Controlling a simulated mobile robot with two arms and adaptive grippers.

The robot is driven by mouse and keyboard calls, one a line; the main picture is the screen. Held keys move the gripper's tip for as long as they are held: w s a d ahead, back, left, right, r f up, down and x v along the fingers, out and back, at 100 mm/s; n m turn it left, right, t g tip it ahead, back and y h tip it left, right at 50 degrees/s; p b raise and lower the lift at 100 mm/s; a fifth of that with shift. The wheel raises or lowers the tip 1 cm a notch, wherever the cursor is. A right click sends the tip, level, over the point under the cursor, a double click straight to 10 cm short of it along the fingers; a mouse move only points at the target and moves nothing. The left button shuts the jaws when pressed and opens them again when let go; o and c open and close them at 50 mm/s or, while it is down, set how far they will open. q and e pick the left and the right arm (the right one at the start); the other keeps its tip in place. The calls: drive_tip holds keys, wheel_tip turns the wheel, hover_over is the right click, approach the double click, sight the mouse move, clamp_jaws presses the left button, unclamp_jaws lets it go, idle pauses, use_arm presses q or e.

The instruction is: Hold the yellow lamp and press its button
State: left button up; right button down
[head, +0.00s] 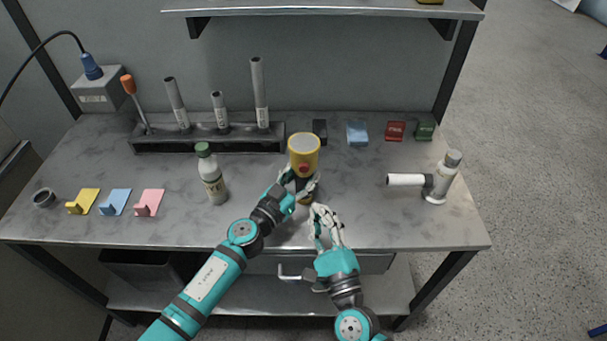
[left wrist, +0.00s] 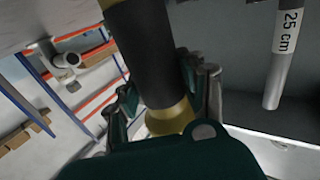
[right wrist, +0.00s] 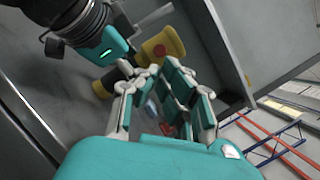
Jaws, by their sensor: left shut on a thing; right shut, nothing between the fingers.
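The yellow lamp (head: 303,146) has a white top, a red button on its front and a black handle. It stands upright near the middle of the workbench. My left gripper (head: 301,188) is shut around its handle. In the left wrist view the dark handle (left wrist: 147,52) runs between the fingers, with a yellow end below. My right gripper (head: 322,212) is shut and empty, in front of and below the lamp, apart from it. In the right wrist view the yellow lamp head (right wrist: 160,48) with its red button is beyond my right fingertips (right wrist: 163,72).
A bottle with a green cap (head: 213,178) stands left of the lamp. A dark rack (head: 200,145) with labelled tubes is behind. Small coloured blocks and a black box (head: 320,130) lie at the back. A white pipe fitting (head: 437,181) stands right.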

sight(304, 168)
idle(0.3)
drive_tip(key=s+a+r+g+y, duration=0.2)
drive_tip(key=a+r+y, duration=0.1)
drive_tip(key=y, duration=0.3)
drive_tip(key=w, duration=0.9)
drive_tip(key=shift+r, duration=0.1)
idle(1.3)
